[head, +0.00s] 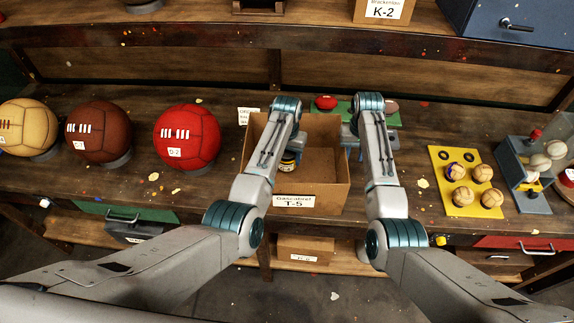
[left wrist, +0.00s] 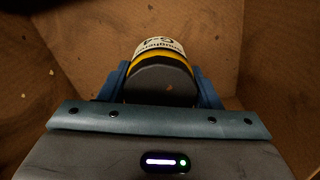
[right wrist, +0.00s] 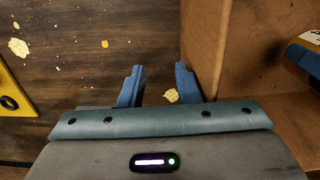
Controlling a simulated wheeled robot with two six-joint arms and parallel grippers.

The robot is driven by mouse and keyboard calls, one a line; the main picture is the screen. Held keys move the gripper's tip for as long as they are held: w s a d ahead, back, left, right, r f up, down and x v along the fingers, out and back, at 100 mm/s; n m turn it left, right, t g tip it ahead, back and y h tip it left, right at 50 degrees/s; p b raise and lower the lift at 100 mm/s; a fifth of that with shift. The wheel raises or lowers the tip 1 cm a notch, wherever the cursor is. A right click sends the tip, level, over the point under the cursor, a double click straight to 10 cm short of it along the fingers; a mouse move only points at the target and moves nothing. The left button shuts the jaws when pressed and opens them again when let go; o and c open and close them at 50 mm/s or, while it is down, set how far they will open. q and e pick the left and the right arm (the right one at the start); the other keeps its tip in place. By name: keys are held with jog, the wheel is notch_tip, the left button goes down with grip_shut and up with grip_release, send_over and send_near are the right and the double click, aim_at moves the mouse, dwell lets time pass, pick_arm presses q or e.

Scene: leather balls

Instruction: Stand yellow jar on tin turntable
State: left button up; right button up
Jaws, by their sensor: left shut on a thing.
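The yellow jar (head: 288,163) is inside the cardboard box marked T-5 (head: 318,202), partly hidden by my left arm. In the left wrist view the jar (left wrist: 162,84) shows a dark round end, a yellow band and a white label. My left gripper (left wrist: 160,72) is shut on it, a blue finger on each side. My right gripper (right wrist: 158,82) is open and empty beside the box wall, above the wooden bench. In the head view it (head: 361,152) is right of the box. I cannot make out a tin turntable for certain.
Yellow, brown and red balls (head: 187,136) stand on round bases left of the box. A yellow tray (head: 440,160) with several small balls and a grey stand (head: 531,195) are to the right. A green mat (head: 345,112) lies behind the box. Bench between box and yellow tray is mostly clear.

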aim_at(287, 164)
pick_arm(q)
jog(key=shift+f, duration=2.1)
jog(key=shift+f, duration=0.2)
jog(key=o, duration=1.2)
